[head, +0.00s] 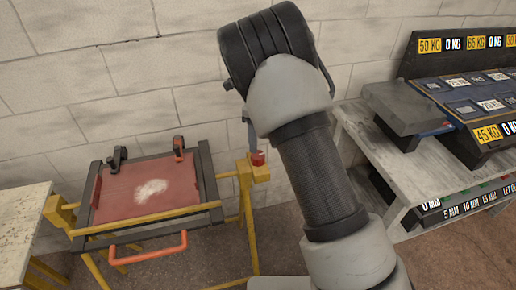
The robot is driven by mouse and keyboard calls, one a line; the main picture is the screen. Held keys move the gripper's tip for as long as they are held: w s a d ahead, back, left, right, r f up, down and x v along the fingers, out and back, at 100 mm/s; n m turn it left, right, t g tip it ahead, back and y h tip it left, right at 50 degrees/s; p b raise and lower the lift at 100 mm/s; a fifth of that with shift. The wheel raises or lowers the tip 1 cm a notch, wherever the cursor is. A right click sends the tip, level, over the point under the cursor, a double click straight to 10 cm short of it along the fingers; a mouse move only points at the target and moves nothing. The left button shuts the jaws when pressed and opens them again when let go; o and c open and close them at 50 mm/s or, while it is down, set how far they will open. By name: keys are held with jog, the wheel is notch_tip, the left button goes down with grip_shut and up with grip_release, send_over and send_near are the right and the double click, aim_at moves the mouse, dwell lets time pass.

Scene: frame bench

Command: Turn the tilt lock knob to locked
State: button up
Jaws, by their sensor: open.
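A small red knob (257,158) sits on a yellow block at the right side of a tilting frame; I take it to be the tilt lock knob. Its markings are too small to read, so I cannot tell its setting. The frame holds a reddish panel (120,198) with a pale patch. My gripper (250,134) is mostly hidden behind my own arm. Only a thin grey finger shows, pointing down just above the knob. It is open; I cannot tell whether it touches the knob.
An orange handle (148,249) crosses the front. A pale table (22,218) is at left. A grey bench (400,160) with weight-labelled racks is at right. A brick wall is behind.

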notch_tip(320, 180, up, 10)
dwell(0.3)
jog(key=shift+r, duration=0.1)
